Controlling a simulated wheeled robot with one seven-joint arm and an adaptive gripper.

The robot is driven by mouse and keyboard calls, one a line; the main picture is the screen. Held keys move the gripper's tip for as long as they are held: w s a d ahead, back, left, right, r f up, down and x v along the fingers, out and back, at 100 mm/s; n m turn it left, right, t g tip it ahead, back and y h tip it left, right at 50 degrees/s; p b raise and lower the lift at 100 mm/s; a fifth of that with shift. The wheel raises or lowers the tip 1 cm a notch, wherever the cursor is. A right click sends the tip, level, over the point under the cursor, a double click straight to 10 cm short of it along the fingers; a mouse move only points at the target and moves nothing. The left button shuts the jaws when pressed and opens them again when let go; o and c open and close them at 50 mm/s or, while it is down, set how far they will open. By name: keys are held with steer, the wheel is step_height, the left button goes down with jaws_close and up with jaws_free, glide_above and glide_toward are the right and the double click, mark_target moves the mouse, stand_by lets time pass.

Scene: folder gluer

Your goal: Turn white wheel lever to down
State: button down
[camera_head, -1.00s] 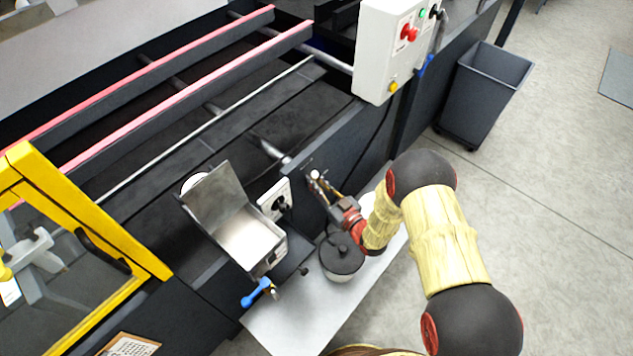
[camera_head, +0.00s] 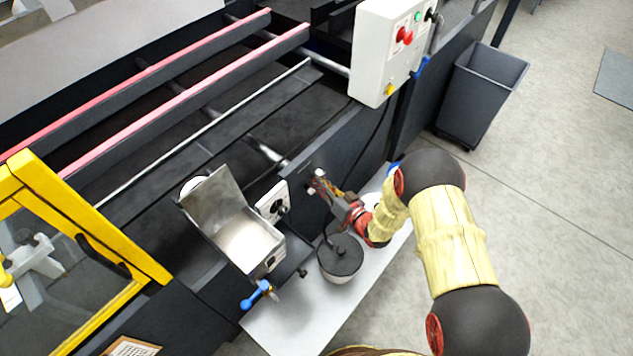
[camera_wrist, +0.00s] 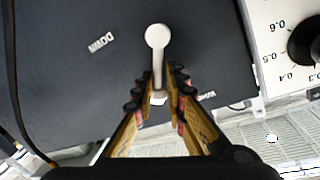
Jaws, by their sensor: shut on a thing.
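The white wheel lever (camera_wrist: 157,38) sits on a dark panel, with its round head at the top in the wrist view and its narrow shank running down between my fingers. My gripper (camera_wrist: 160,84) is shut on the shank, and the fingers hide part of it. The word DOWN (camera_wrist: 102,42) is printed on the panel left of the lever. Another label at the lower right is partly hidden by a finger. In the head view my gripper (camera_head: 318,184) is at the machine's side panel, and the lever there is small and mostly covered.
A white dial plate (camera_head: 272,203) with a black knob is left of my gripper. An open metal box (camera_head: 246,240) stands farther left. A dark lidded pot (camera_head: 341,258) stands on the grey shelf (camera_head: 290,328) below. A white control box (camera_head: 380,50) is above.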

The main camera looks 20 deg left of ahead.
steer(key=w+f+m+g, duration=0.1)
steer(key=m, duration=0.2)
steer(key=w+f+m+g+p, duration=0.1)
steer(key=m, duration=0.3)
steer(key=w+d+f+m+p, duration=0.1)
steer(key=f+m, duration=0.1)
steer(key=m, duration=0.1)
steer(key=shift+w+f+m+g, duration=0.1)
steer(key=shift+w+m+g, duration=0.2)
steer(key=shift+g, duration=0.1)
steer(key=shift+f, duration=0.15)
stand_by(0.4)
steer(key=c, duration=2)
jaws_free()
steer(key=shift+f, duration=0.1)
steer(key=o, duration=0.4)
steer(key=shift+s, duration=0.1)
steer(key=v, duration=1.2)
